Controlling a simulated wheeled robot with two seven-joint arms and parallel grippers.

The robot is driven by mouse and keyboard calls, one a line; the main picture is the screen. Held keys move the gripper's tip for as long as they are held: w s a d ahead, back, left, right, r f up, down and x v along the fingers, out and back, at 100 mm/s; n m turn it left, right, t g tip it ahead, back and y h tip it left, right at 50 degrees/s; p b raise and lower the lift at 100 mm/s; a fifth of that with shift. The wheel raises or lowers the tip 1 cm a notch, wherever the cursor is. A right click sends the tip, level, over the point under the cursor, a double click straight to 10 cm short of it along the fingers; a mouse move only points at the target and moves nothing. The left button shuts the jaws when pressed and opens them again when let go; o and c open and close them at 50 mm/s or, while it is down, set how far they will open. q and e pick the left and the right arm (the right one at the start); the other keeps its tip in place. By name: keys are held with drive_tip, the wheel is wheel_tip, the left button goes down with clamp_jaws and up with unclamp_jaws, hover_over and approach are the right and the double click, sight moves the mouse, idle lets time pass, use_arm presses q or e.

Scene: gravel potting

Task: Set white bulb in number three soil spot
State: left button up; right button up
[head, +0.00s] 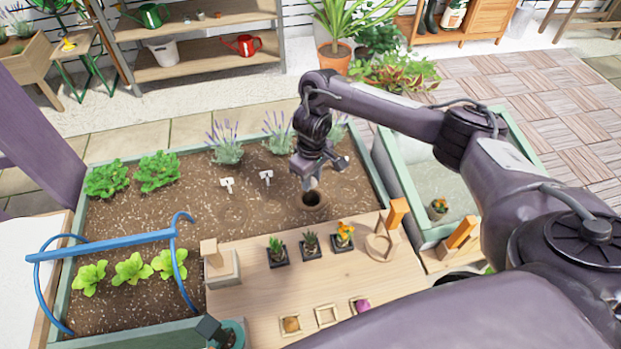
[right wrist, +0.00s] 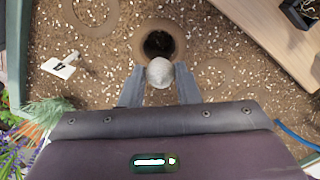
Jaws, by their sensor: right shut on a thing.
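My right gripper (head: 311,184) is over the soil bed and pointing down. It is shut on the white bulb (right wrist: 159,72), which shows between its two fingers in the right wrist view. A round dark hole (head: 312,200) in the soil lies just below the fingertips. In the right wrist view the hole (right wrist: 158,43) appears just ahead of the bulb, partly overlapped by it. I cannot tell the exact height of the bulb above the soil. I cannot read a number at this spot. My left gripper is not in view.
White markers (head: 227,184) (head: 266,177) stand in the soil bed (head: 190,220). Lavender (head: 225,142) grows behind. The wooden bench (head: 250,300) in front holds several potted plants, an empty square tray (head: 327,315), and trays with a brown bulb (head: 291,324) and a purple bulb (head: 362,305).

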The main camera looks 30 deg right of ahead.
wheel_tip(320, 180, down, 4)
drive_tip(key=b, duration=0.4)
drive_tip(key=shift+w+f, duration=0.1)
drive_tip(key=shift+f, duration=0.95)
drive_tip(key=shift+f+b, duration=0.5)
drive_tip(key=shift+f, duration=0.15)
drive_tip(key=o, duration=0.7)
drive_tip(key=shift+o, duration=0.3)
drive_tip(key=o, duration=0.5)
drive_tip(key=shift+r, duration=0.1)
